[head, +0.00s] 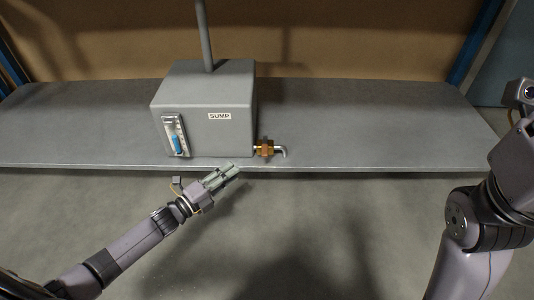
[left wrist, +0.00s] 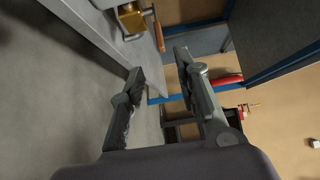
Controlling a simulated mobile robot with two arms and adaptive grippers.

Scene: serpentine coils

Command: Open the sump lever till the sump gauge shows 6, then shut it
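The grey sump box (head: 205,105) stands on the shelf and has a SUMP label (head: 219,116). The sump gauge (head: 175,135) is on its front left, with a blue column in its lower part; its numbers are too small to read. A brass valve (head: 265,148) with a bent spout comes out at the lower right. In the left wrist view the valve (left wrist: 130,18) is at the top, with its orange-brown lever (left wrist: 158,34) beside it. My left gripper (head: 234,172) is open and empty, in front of the shelf edge, apart from the lever. My right gripper is not visible.
The grey shelf (head: 370,125) is clear to the right of the box. Its front edge runs just behind my left gripper. A grey pipe (head: 205,35) rises from the box top. Blue posts (head: 475,45) stand at both ends. The floor in front is clear.

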